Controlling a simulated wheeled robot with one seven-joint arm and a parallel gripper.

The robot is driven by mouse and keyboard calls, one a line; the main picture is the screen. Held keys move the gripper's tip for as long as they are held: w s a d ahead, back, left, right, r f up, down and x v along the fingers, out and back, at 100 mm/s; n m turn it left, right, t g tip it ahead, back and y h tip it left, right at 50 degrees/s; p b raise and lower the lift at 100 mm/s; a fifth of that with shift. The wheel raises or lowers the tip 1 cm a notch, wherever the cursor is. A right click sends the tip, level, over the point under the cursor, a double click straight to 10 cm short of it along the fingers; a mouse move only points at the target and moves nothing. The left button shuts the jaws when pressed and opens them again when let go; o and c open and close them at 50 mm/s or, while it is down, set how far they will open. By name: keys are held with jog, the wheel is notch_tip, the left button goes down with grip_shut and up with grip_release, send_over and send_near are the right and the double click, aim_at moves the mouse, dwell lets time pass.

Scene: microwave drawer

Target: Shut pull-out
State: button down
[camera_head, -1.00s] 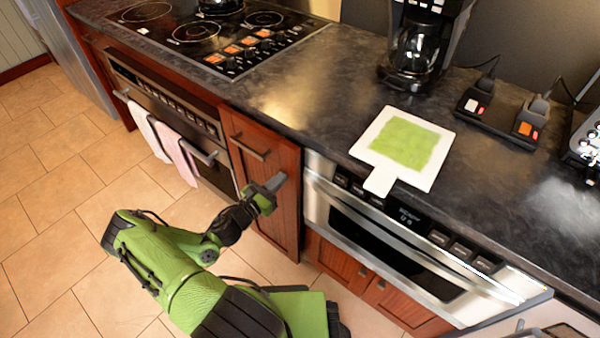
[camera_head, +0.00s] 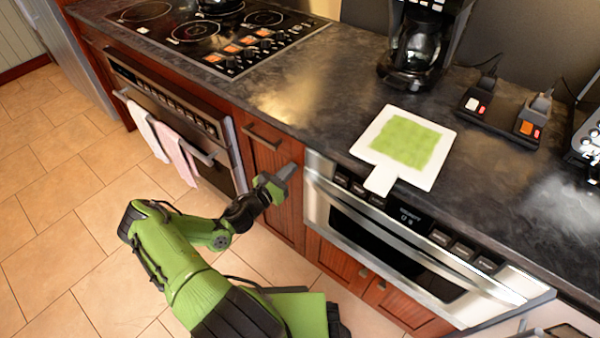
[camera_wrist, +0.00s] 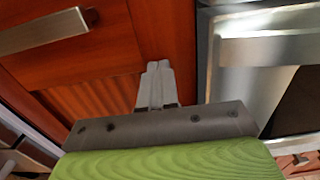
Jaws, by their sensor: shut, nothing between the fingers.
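The pull-out (camera_head: 272,163) is a narrow reddish-brown wooden front with a grey bar handle (camera_head: 261,137), between the oven and the microwave drawer. Its front looks roughly in line with its neighbours; I cannot tell whether a small gap is left. My gripper (camera_head: 289,171) is shut and empty, with its fingertips against or very close to the front's right part, below and right of the handle. In the wrist view the shut fingers (camera_wrist: 158,67) point at the wooden front (camera_wrist: 160,25), and its handle (camera_wrist: 45,31) is at upper left.
The steel microwave drawer (camera_head: 400,250) is right of the pull-out. The oven (camera_head: 180,115), with two towels hanging on its handle, is to the left. A white board with a green top (camera_head: 404,143) lies on the dark counter above. The tiled floor at left is clear.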

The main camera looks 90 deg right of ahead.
jog(key=p+v, duration=0.1)
jog(key=v, duration=0.9)
dwell(0.3)
dwell(0.5)
jog(key=w+a+r+m+t+y+p, duration=0.3)
jog(key=w+a+r+m+t+y, duration=0.25)
jog(key=w+a+r, duration=0.45)
jog(key=w+a+r+m+t+y+p, duration=0.35)
jog(key=w+a+r+m, duration=0.25)
jog(key=w+a+r, duration=0.5)
jog(key=s+a+r+n+t+y+p, duration=0.1)
jog(key=a+r+t, duration=0.3)
jog(key=a+r, duration=0.4)
jog(key=s+a+r+t+y+p, duration=0.1)
jog(key=s+a+r+t+y, duration=0.1)
jog(key=a+r, duration=0.6)
jog(key=shift+s+a+r+n+t+y+p, duration=0.2)
jog(key=shift+s+a+n+t+y+p, duration=0.2)
jog(key=shift+a+t+y, duration=0.55)
jog(key=shift+t, duration=0.25)
